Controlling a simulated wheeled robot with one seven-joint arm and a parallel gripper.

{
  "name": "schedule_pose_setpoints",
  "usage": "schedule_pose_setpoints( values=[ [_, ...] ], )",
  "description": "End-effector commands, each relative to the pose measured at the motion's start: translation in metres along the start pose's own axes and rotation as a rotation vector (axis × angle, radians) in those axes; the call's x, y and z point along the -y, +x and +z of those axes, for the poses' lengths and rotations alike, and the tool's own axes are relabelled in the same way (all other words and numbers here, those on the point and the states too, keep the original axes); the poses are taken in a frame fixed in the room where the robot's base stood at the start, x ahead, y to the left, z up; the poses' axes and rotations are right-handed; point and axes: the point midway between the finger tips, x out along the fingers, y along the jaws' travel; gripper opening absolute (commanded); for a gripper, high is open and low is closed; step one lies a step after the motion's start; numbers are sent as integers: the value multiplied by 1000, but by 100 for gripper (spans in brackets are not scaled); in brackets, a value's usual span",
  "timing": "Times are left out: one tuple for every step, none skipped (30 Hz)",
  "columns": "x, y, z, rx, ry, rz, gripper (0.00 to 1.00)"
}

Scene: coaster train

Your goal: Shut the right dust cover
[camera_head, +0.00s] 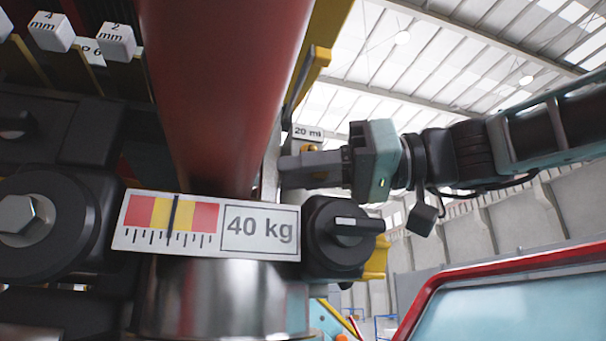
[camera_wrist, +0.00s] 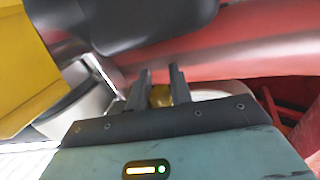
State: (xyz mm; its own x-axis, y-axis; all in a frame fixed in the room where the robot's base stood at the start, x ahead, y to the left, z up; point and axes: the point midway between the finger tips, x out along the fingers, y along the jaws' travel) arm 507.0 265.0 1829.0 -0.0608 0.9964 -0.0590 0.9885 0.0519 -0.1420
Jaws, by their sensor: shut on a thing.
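My gripper (camera_head: 285,168) reaches in from the right, beside a big red tube and just below a "20 ml" label (camera_head: 307,132). In the wrist view its two dark fingers (camera_wrist: 160,80) are close together on a small brass-yellow piece (camera_wrist: 160,96). Most of this piece is hidden by the fingers and the gripper body. I cannot tell for sure whether it belongs to the right dust cover. I cannot make out the cover's outline or how far open it stands.
The red tube (camera_head: 225,80) fills the centre. A gauge plate marked "40 kg" (camera_head: 205,225) and a black knob (camera_head: 340,238) sit below my gripper. A yellow bar (camera_head: 325,45) rises above it. A red-framed panel (camera_head: 520,305) stands at lower right.

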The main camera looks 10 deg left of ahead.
Motion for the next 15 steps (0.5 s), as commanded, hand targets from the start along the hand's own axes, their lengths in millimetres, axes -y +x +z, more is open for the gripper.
schedule_pose_setpoints(
  values=[
    [0, 0, 0, 15, 34, 0, 0],
    [1, -1, -1, 25, 56, 1, 0],
    [2, -1, -2, 38, 90, 2, 0],
    [2, -2, -3, 49, 115, 1, 0],
    [3, -2, -4, 59, 140, 1, 0],
    [4, -2, -5, 74, 175, 1, 0],
    [5, -2, -6, 85, 202, 1, 0],
    [6, -3, -7, 96, 228, 1, 0],
    [6, -3, -8, 111, 263, 2, 0],
    [7, -4, -9, 122, 290, 1, 0],
    [7, -4, -10, 134, 317, 1, 0],
    [8, -4, -11, 148, 352, 1, 0],
    [9, -4, -12, 159, 379, 1, 0],
    [9, -4, -13, 171, 405, 1, 0],
    [9, -5, -14, 185, 441, 2, 0]
  ],
)
